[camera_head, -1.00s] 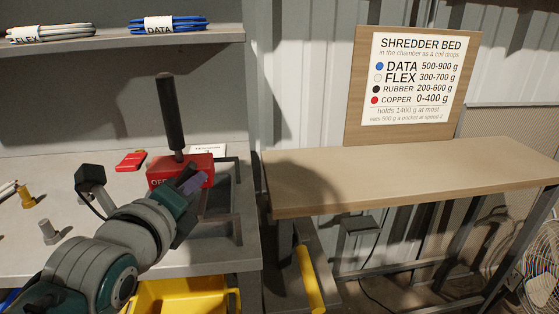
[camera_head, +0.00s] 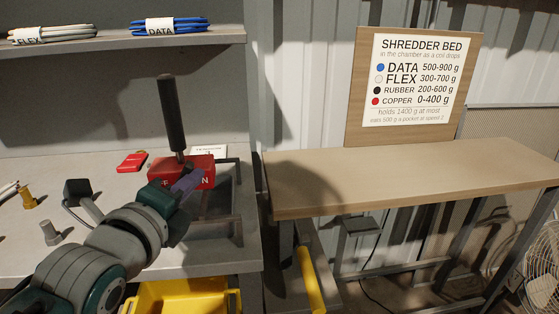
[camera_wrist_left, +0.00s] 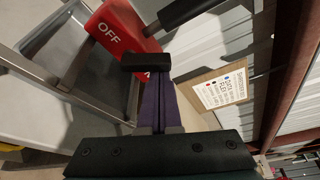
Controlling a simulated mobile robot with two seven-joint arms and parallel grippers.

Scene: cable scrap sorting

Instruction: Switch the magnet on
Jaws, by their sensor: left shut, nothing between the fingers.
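The magnet switch is a red box (camera_head: 205,165) on the bench, with OFF and ON lettering on its front. Its long black lever (camera_head: 172,112) stands up from the top, leaning slightly left in the head view. The wrist view shows the red box (camera_wrist_left: 122,27) with OFF legible and the lever (camera_wrist_left: 185,14) running off to the right. My left gripper (camera_head: 187,183) has purple fingers, shut and empty. It is in front of the box's face, below the lever, and hides part of the lettering. I cannot tell whether it touches the box. My right gripper is out of view.
A grey metal frame (camera_head: 238,205) stands right of the box. A small red item (camera_head: 133,162) lies to its left. A yellow bin (camera_head: 180,297) is below the bench. Coils (camera_head: 170,26) lie on the shelf above. The wooden table (camera_head: 400,178) at right is clear.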

